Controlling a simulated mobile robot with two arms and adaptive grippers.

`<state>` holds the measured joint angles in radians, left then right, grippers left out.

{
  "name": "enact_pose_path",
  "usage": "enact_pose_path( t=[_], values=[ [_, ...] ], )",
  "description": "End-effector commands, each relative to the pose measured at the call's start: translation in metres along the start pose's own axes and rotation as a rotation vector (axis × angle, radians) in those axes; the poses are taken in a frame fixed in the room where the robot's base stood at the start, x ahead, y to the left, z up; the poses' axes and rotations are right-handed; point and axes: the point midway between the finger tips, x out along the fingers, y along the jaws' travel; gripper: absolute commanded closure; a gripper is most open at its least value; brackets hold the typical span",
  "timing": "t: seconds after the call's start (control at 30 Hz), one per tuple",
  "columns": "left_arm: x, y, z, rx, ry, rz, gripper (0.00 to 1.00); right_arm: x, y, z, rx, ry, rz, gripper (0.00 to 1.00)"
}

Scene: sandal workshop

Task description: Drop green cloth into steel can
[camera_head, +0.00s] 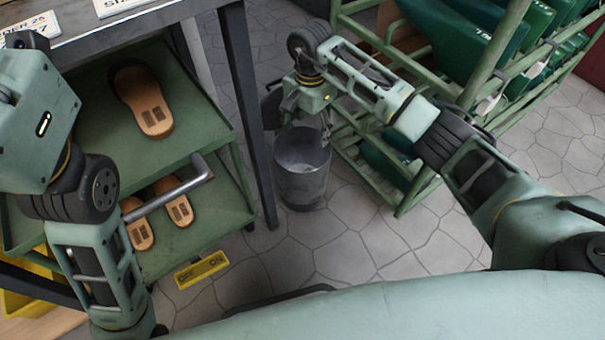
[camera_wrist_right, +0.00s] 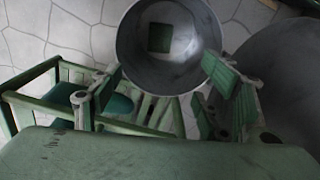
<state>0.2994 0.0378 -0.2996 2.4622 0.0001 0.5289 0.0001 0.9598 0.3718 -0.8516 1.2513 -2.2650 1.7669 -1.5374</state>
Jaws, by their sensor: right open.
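The steel can (camera_head: 302,183) is a grey, open-topped bucket standing upright on the floor, between the dark table leg and the green rack. In the right wrist view the can (camera_wrist_right: 126,38) opens toward the camera, and a small dark green square, the green cloth (camera_wrist_right: 160,38), lies inside at its bottom. My right gripper (camera_head: 306,120) is above the can's mouth. In the wrist view its fingers are spread wide with nothing between them (camera_wrist_right: 160,78). My left arm comes in at the left, but its fingers do not show.
A green trolley (camera_head: 205,130) at the left holds tan sandal soles (camera_head: 142,100) on two shelves. A dark table leg (camera_head: 247,120) stands left of the can. A green rack (camera_head: 410,195) with green bins (camera_head: 455,35) stands at the right. Stone floor (camera_head: 350,255) is free in front.

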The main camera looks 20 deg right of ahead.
Motion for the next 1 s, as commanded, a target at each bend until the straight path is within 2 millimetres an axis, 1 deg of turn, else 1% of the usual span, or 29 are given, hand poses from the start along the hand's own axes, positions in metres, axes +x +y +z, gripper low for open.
enact_pose_path(
  t=[0.03,0.2,0.3,0.4,0.57,1.0],
  values=[
    [0.0,0.0,0.0,0.0,0.0,0.0,0.86,-0.013,-0.001,-0.002,0.0,0.004,-0.004,0.3],
    [0.0,0.0,0.0,0.0,0.0,0.0,0.86,-0.047,0.0,-0.001,0.0,0.003,-0.002,0.3],
    [0.0,0.0,0.0,0.0,0.0,0.001,0.86,-0.062,0.0,-0.001,0.0,0.002,-0.002,0.3],
    [0.0,0.0,0.0,0.0,0.0,0.001,0.86,-0.071,0.0,-0.001,0.001,0.001,0.0,0.3],
    [0.0,0.0,0.0,0.0,0.0,0.001,0.86,-0.076,0.0,0.0,0.0,0.001,0.001,0.3],
    [0.0,0.0,0.0,0.0,0.0,0.001,0.86,-0.076,0.0,0.0,0.0,0.0,0.001,0.3]
  ],
)
